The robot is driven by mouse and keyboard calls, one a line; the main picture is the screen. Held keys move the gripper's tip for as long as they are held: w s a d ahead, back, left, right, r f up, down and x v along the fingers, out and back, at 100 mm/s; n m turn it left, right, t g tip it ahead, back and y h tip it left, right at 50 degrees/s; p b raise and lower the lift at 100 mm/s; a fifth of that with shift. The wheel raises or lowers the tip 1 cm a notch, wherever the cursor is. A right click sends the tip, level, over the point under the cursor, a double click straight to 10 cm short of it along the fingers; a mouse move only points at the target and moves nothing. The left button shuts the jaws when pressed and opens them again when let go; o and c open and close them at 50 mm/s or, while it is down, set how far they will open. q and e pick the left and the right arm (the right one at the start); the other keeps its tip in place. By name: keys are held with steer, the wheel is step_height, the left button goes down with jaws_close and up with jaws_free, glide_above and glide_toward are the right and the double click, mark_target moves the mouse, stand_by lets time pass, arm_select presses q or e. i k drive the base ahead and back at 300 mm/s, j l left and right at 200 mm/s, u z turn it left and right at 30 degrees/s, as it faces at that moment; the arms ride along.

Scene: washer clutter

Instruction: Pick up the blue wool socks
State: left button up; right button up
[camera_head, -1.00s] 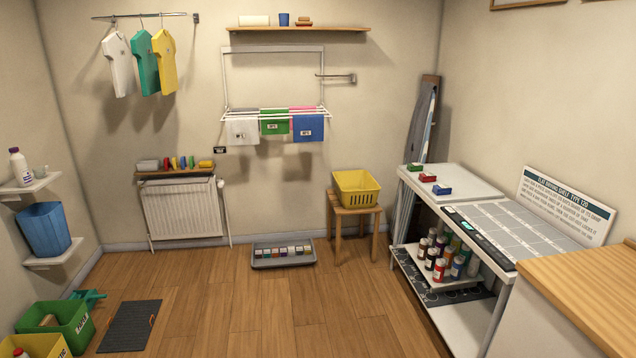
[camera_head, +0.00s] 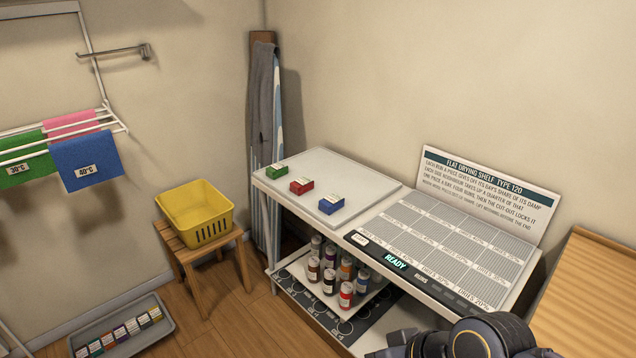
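A small blue labelled block-like piece (camera_head: 331,204) lies on the white top (camera_head: 350,172) of the drying shelf unit, towards its front edge. It may be the blue wool socks, but its wool or sock shape cannot be made out. A red piece (camera_head: 301,186) and a green piece (camera_head: 277,172) lie in a row to its left. A dark, rounded part of my arm shows at the bottom right edge, in front of the shelf unit. No gripper fingers can be made out, and nothing touches the blue piece.
A slatted grey panel marked READY (camera_head: 396,262) lies right of the pieces, with a sign (camera_head: 490,190) behind it. Several bottles (camera_head: 330,275) stand on the lower shelf. A yellow basket (camera_head: 196,214) sits on a wooden stool. A wooden counter (camera_head: 590,300) is at right.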

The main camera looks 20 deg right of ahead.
mark_target(329, 204)
steer(key=i+j+z, duration=0.1)
steer(key=i, duration=0.95)
steer(key=i+l+z, duration=0.15)
steer(key=i+z, duration=0.6)
steer(key=i+j+z, duration=0.1)
steer(key=i+z, duration=0.25)
